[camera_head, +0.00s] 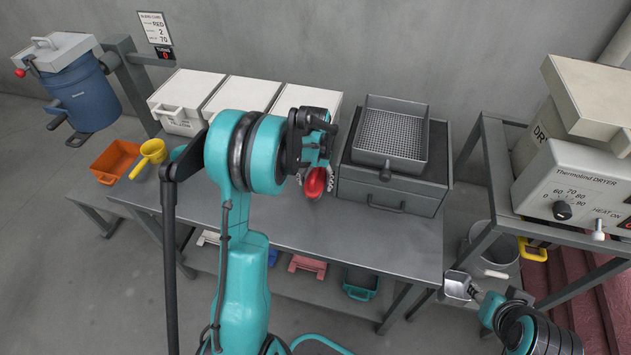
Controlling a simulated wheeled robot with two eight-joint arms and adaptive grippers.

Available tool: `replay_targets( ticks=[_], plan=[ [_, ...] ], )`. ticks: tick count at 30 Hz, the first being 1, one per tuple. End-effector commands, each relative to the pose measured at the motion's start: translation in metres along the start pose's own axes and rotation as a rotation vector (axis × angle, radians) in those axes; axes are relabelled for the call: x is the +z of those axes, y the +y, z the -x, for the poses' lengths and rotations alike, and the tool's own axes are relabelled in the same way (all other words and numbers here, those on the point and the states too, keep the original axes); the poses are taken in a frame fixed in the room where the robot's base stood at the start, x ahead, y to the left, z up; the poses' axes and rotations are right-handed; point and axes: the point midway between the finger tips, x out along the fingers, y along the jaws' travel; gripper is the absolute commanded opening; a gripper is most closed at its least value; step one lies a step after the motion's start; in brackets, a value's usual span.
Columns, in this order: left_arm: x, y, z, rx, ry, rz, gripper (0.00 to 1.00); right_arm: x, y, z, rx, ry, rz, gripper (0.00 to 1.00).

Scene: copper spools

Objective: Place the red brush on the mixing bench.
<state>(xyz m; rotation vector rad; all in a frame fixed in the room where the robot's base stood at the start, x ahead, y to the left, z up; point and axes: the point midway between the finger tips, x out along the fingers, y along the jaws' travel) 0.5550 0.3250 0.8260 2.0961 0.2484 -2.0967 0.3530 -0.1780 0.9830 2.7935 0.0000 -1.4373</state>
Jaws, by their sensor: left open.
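The grey bench (390,235) runs across the middle; I take it as the mixing bench. A glossy red, rounded thing (315,183) is at its top, just below my left gripper (322,170); it is partly hidden, and I cannot tell whether it is the red brush or a scoop. My left gripper is open over the bench, its fingers close beside the red thing; contact is unclear. A pinkish-red item (306,265) lies on the lower shelf. My right arm enters at the lower right; its gripper (478,292) is small, beside a metal cup-like part (458,285).
White lidded boxes (185,98) line the bench's back. A sieve tray (391,135) stands on a grey drawer unit (395,187). An orange tray (116,160) and yellow scoop (149,156) are at left. A dryer (580,185) stands right. The bench's front right is clear.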

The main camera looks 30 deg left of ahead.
Motion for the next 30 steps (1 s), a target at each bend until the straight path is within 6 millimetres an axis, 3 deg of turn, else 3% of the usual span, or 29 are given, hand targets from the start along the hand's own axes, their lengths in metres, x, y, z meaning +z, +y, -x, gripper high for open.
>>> replay_targets(
  ticks=[15,25,30],
  plan=[
    [0.0,0.0,0.103,0.0,0.0,0.0,0.68,-0.022,0.0,0.03,0.0,0.0,0.0,0.4],
    [0.001,0.001,0.123,0.0,0.003,-0.002,0.68,-0.024,0.0,0.034,0.0,0.0,0.0,0.4],
    [0.018,0.013,0.143,-0.001,0.049,-0.021,0.68,-0.024,0.0,0.034,0.0,0.0,0.0,0.4]
  ],
)
